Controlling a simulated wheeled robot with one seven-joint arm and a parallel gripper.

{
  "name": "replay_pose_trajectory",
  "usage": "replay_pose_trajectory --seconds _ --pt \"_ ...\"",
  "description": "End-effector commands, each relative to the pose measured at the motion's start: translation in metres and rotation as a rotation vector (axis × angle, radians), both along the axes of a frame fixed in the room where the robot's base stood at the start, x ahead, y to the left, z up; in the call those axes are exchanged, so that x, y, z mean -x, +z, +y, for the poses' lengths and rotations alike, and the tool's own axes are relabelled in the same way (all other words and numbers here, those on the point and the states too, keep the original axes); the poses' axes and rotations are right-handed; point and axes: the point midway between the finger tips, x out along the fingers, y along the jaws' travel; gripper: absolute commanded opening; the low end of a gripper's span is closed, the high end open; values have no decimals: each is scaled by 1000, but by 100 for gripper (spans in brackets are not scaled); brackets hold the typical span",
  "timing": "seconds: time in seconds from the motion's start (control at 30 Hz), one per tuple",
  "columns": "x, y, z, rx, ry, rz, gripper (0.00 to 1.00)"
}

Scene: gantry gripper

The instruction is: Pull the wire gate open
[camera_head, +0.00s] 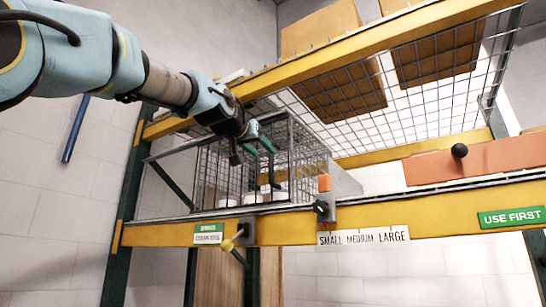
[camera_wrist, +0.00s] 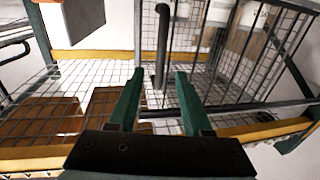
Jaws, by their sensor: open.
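The wire gate (camera_head: 222,172) is a grey mesh panel on the cage on the rack shelf; its mesh also shows in the wrist view (camera_wrist: 184,38). A dark upright bar handle (camera_head: 271,178) stands in front of the mesh. In the wrist view the handle (camera_wrist: 161,45) appears between my two green fingers, with its lower end between the tips. My gripper (camera_head: 253,155) is open in front of the cage, and it also shows in the wrist view (camera_wrist: 156,74). I cannot tell whether either finger touches the handle. My arm hides part of the cage top.
White containers (camera_head: 251,198) stand inside the cage. An orange panel with a black knob (camera_head: 440,168) is at the right. A yellow beam passes above.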

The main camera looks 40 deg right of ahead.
Motion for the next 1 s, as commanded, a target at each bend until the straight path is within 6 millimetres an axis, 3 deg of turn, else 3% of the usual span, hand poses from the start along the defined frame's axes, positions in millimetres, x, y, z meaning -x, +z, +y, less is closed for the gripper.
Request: replay_pose_trajectory --seconds 0.2,0.4,0.83,1.0 --pt "-19 4 -39 -3 -1 1 50" --pt "-31 3 -63 -1 0 0 50" --pt "-36 0 -71 -1 1 0 50" --pt "-35 0 -71 -1 1 0 32"
